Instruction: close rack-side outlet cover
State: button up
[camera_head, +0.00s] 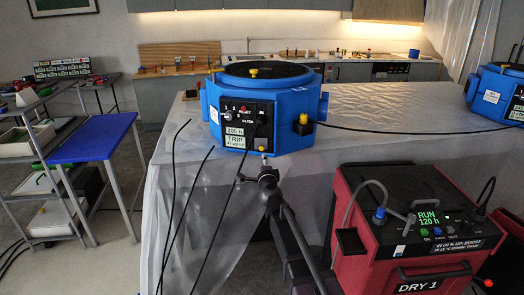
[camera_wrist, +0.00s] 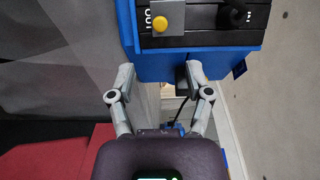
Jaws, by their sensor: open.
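A blue drying unit (camera_head: 285,112) stands on the sheeted bench. Its black front panel (camera_head: 247,118) carries a dial, a FILTER label and a TRIP display. In the wrist view, the blue housing (camera_wrist: 190,65) is at the top, with a black strip lettered OUT. A grey plate with a yellow knob (camera_wrist: 162,23) sits on that strip; it looks like an outlet cover, but I cannot tell whether it is shut. A dark round part (camera_wrist: 234,14) is to its right. My gripper (camera_wrist: 159,75) is open and empty, below the housing's edge. In the head view, my gripper (camera_head: 265,172) is just under the panel.
A red dryer (camera_head: 415,235) reading RUN 120 h stands right of my arm. Thin dark cables hang over the bench front. Another blue unit (camera_head: 500,93) is at the far right. A shelf rack with a blue top (camera_head: 85,138) stands left, with open floor beside it.

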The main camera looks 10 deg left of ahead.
aim_at(261, 149)
jog(key=x, duration=1.1)
jog(key=shift+s, duration=0.1)
grip_shut()
